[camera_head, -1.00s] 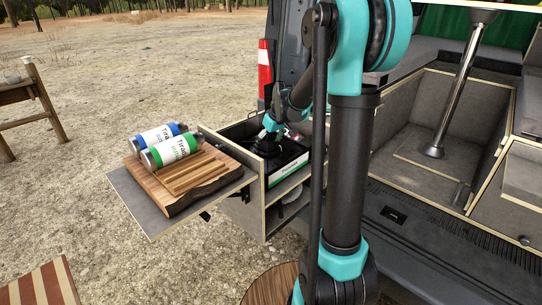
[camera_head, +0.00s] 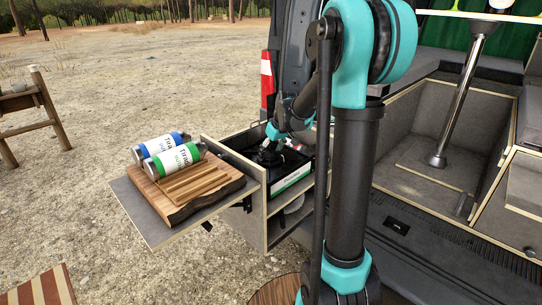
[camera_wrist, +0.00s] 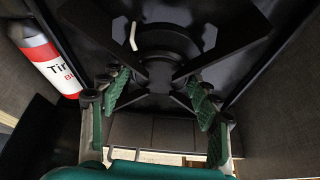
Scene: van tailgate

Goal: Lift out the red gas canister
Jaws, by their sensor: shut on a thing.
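The red gas canister (camera_wrist: 48,58) shows in the wrist view as a red and white cylinder at the upper left, beside the black stove. It is outside my fingers and apart from them. I cannot make it out in the head view. The stove (camera_head: 292,180) sits in the open drawer unit, its white and green front edge showing. My gripper (camera_wrist: 160,98) is down over the burner, its green pads on either side of the dark pot support (camera_wrist: 160,72). It is shut on that support, though the exact contact is hard to see.
A blue gas canister (camera_head: 162,142) and a green one (camera_head: 174,158) lie on a wooden board (camera_head: 200,180) on the side shelf (camera_head: 152,217). The drawer unit's walls (camera_head: 232,165) stand close around my gripper. The van's grey compartments are at the right.

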